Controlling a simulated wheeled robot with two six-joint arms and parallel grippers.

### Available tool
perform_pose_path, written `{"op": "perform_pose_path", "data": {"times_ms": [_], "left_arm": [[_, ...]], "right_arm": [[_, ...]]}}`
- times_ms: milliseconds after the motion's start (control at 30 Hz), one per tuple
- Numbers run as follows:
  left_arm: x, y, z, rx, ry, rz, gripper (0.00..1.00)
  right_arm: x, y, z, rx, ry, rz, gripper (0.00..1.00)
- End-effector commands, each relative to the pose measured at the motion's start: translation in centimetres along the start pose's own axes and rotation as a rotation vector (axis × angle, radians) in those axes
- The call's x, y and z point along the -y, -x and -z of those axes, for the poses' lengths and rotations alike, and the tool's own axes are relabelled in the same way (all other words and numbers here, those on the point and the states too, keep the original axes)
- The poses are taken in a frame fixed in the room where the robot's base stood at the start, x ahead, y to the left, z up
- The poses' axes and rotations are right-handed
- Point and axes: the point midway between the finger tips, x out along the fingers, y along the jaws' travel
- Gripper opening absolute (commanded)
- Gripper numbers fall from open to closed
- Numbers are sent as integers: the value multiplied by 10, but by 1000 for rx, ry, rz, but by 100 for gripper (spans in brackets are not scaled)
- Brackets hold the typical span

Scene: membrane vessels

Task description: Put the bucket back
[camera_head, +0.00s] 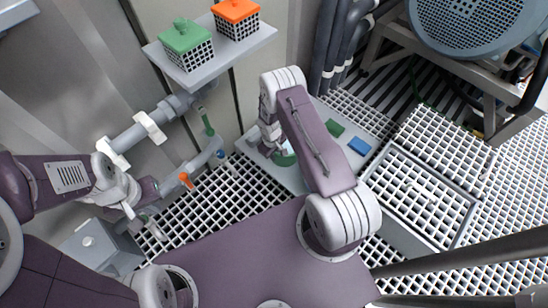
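A green rounded vessel (284,160), which looks like the bucket, is on the pale panel (291,178) in the middle of the view. My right arm hides much of it, so its rim and handle are unclear. My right gripper (266,146) points down at the vessel's left side, very close to it. I cannot tell whether it touches the vessel or whether its fingers are closed. My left gripper (143,222) is at the left, well away from the vessel, near a grey box (90,243). Its fingers are too small to read.
A shelf (262,42) at the top holds a green-lidded basket (186,42) and an orange-lidded basket (237,17). Pipes with green, orange (186,180) and blue handles lie between my grippers. Green (334,128) and blue (360,146) blocks lie on the panel. A grating-filled tray (418,195) is at right.

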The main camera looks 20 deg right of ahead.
Motion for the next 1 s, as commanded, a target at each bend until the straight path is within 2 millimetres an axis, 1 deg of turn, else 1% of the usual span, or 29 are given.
{"op": "perform_pose_path", "data": {"times_ms": [200,300,367,400,700,767,833,1000], "left_arm": [[0,0,0,0,0,0,0],[0,-2,0,0,0,0,0],[0,-2,0,0,0,0,0],[0,-2,0,0,0,0,0],[0,-1,0,0,0,0,0],[0,4,0,0,0,0,0],[0,13,1,0,0,0,0],[-1,41,4,0,0,0,0]], "right_arm": [[-1,1,1,-3,0,-2,0],[0,-2,1,-3,0,-2,0],[0,-2,0,-1,0,-1,16],[0,-2,0,-1,0,-1,27],[0,-1,0,-1,0,-1,27],[-1,5,1,-2,0,-1,27],[-1,19,1,-2,0,-1,27],[-2,67,1,-3,0,-1,27]]}}
